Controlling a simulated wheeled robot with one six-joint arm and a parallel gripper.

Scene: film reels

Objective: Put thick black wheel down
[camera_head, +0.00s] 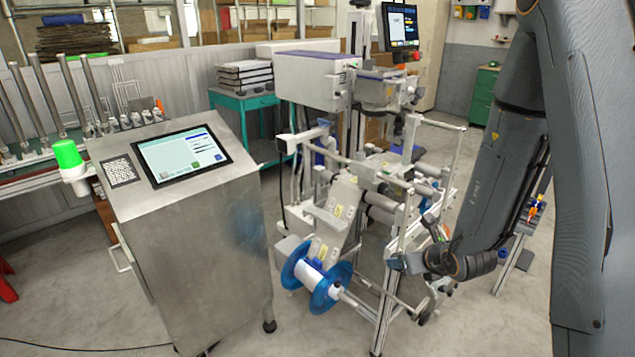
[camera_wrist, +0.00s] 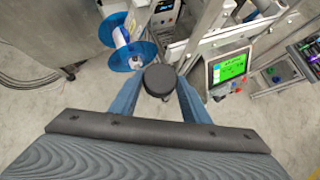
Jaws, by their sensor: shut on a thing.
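In the wrist view the thick black wheel (camera_wrist: 160,79) is a short dark round piece held between the fingertips of my gripper (camera_wrist: 158,90). My gripper is shut on it, with one blue-grey finger on each side. The wheel hangs above the grey floor, close to the machine frame in the picture. In the head view my gripper (camera_head: 398,262) is in front of the machine's right side, at the end of my dark grey arm. I cannot make out the wheel clearly there.
A blue-flanged reel (camera_head: 318,275) sits on the labelling machine's lower spindle; it also shows in the wrist view (camera_wrist: 132,55). A steel cabinet with a touchscreen (camera_head: 182,155) stands at left. A green-screen panel (camera_wrist: 229,68) is right of the wheel.

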